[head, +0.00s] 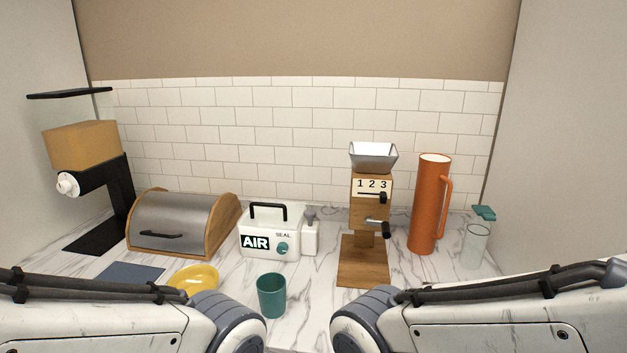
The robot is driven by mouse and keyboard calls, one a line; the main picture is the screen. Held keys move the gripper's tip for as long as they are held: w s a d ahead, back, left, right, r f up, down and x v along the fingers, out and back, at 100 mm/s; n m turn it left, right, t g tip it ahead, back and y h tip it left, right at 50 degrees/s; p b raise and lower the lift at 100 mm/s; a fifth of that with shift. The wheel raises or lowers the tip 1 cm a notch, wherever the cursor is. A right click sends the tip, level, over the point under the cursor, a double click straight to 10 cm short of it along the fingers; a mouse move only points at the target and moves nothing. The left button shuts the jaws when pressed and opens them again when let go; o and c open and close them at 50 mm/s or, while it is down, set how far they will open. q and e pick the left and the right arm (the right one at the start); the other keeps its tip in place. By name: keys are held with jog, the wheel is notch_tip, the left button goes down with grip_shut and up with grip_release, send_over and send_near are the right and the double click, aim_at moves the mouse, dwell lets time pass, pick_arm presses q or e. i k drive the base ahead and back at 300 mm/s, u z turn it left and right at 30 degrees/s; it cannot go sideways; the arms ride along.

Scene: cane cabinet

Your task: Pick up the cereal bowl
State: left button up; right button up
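A yellow bowl (198,277), which looks like the cereal bowl, sits on the marble counter at the front left. Its near part is hidden behind my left arm. My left arm comes in from the left and my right arm from the right, both across the bottom of the head view. Neither gripper shows; both are out of the picture or hidden below its lower edge.
A teal cup (272,296) stands right of the bowl, and a dark blue mat (131,273) lies left of it. Behind are a bread box (172,222), a white sealer (268,236), a wooden grinder (363,262), an orange pitcher (430,205), a glass jar (476,246) and a cereal dispenser (83,147).

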aim_at(193, 280)
jog(key=z, duration=0.45)
jog(key=i, duration=0.55)
jog(key=u, duration=1.8)
